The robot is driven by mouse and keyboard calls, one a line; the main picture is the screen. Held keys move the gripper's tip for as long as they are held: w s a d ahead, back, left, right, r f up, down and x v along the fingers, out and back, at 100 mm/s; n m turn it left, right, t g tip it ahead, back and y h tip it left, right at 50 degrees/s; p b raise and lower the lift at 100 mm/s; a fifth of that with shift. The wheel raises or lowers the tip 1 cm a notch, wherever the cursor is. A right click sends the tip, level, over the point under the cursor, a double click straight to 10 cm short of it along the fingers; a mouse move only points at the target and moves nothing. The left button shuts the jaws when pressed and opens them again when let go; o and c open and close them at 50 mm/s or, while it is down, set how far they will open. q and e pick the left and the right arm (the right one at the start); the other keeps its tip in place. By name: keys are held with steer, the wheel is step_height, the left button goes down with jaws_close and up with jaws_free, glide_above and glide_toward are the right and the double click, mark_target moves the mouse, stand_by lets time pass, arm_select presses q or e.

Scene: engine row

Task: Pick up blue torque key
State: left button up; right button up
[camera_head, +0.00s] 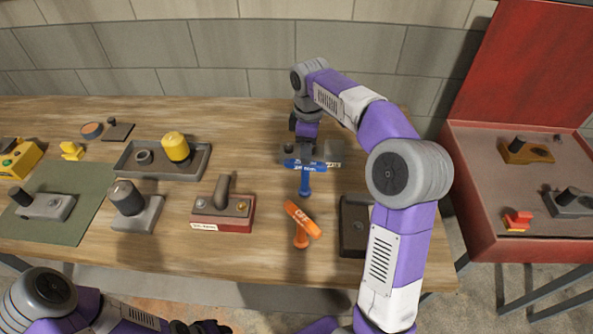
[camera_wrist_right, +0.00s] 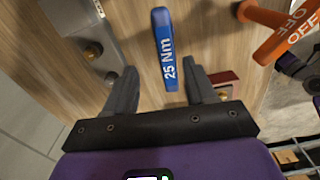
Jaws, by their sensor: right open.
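The blue torque key (camera_head: 305,182) stands on the wooden table, its bar-shaped handle on top of a short stem. In the right wrist view the blue key (camera_wrist_right: 163,45) shows the print "25 Nm". My right gripper (camera_wrist_right: 160,78) is open, its two fingers on either side of the near end of the handle. No contact with the handle shows. In the head view my right gripper (camera_head: 304,146) is just behind the blue key, partly hidden by the arm. My left gripper (camera_head: 205,327) is at the bottom edge, below the table's front, its jaws unclear.
An orange key (camera_head: 302,222) stands in front of the blue one; it also shows in the right wrist view (camera_wrist_right: 284,32). A red-based block (camera_head: 222,208) is to the left, a dark tray (camera_head: 352,225) to the right. A red case (camera_head: 470,180) stands beyond the table's right end.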

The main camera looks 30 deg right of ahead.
mark_target(305, 166)
steer(key=shift+s+f, duration=0.25)
steer(key=shift+f, duration=0.75)
steer(key=f, duration=0.1)
steer(key=f+b, duration=0.1)
steer(key=f, duration=0.1)
steer(key=f+b, duration=0.1)
steer(key=f, duration=0.1)
steer(key=shift+s+a, duration=0.1)
steer(key=shift+a, duration=0.3)
steer(key=shift+r, duration=0.15)
jaws_close()
